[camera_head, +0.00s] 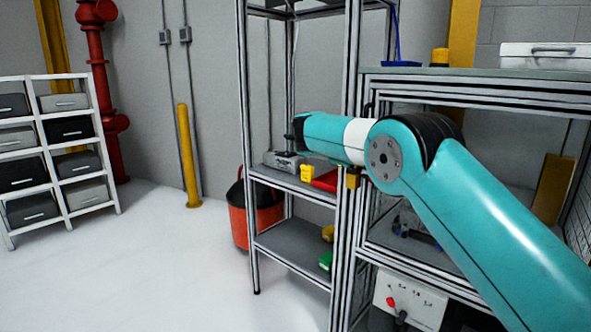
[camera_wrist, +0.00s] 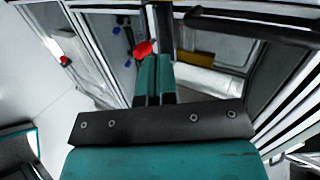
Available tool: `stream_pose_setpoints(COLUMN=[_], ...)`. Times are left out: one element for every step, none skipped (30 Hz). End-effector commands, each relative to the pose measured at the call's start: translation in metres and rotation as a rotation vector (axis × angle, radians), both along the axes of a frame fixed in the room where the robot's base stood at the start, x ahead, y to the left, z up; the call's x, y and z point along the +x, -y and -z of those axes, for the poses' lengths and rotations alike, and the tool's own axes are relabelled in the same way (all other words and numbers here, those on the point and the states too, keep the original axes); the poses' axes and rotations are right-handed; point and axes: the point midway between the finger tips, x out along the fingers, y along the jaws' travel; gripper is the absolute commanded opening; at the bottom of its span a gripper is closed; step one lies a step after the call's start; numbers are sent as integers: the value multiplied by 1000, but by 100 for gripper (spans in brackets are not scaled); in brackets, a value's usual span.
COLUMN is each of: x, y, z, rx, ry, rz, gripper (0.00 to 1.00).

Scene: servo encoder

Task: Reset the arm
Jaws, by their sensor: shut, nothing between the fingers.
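My gripper (camera_wrist: 153,60) shows in the wrist view with its two teal fingers together, shut and empty. A dark bracket with several screws crosses the view below the fingers. In the head view my teal arm reaches in from the lower right and bends in front of the metal shelving. I cannot make out the fingers in that view. A red knob-like thing (camera_wrist: 143,49) appears just past the fingertips in the wrist view; I cannot tell whether they touch.
The metal rack (camera_head: 290,240) holds a grey device (camera_head: 284,160), a red bin (camera_head: 325,181) and small yellow and green items. A workbench (camera_head: 480,78) stands right, with a white case (camera_head: 545,56) on top. A red bucket (camera_head: 263,220) is behind the rack.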

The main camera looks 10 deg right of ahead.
Motion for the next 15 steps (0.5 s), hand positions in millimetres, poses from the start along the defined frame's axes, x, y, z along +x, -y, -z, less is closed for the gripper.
stream_pose_setpoints(x=[-2, -4, -7, -11, -16, -26, -35, -46, -64, -78, -94, -117, -136, -156, -185], y=[-1, -3, -7, -11, -16, -24, -30, -37, -47, -54, -62, -71, -78, -84, -92], z=[-4, -6, -10, -12, -15, -18, -21, -22, -23, -23, -22, -21, -19, -17, -14], rx=[-8, -16, -32, -49, -69, -101, -127, -155, -195, -227, -259, -301, -333, -366, -410], ry=[-21, -45, -88, -129, -175, -247, -303, -360, -435, -489, -539, -602, -643, -681, -726], rz=[-26, -55, -109, -162, -225, -324, -408, -498, -624, -722, -821, -952, -1055, -1158, -1296], gripper=[0, 0, 0, 0, 0, 0, 0, 0, 0, 0, 0, 0, 0, 0, 0])
